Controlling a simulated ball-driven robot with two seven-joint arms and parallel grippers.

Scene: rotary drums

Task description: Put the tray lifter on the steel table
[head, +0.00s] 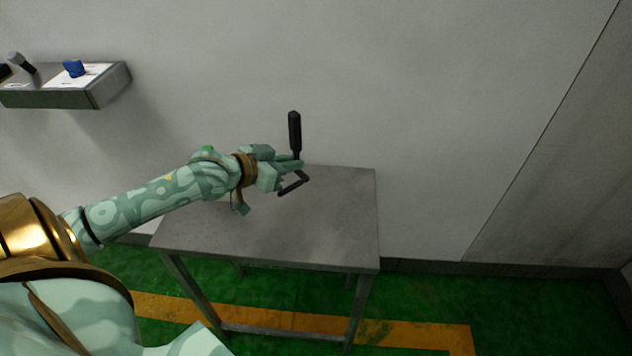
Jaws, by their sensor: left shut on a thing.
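The tray lifter (295,133) has a black upright handle and a dark bent metal end at its lower part. My left gripper (297,164) is shut on it just below the handle. The lifter shows over the back part of the steel table (330,230), a grey table with a bare top. I cannot tell whether the lifter's lower end touches the tabletop. My right gripper is not in view.
A grey wall shelf (106,88) at the upper left holds a blue item (74,68) and a dark-handled tool (22,63). A wall stands behind the table. The tabletop's front and right parts are clear. The green floor has an orange stripe.

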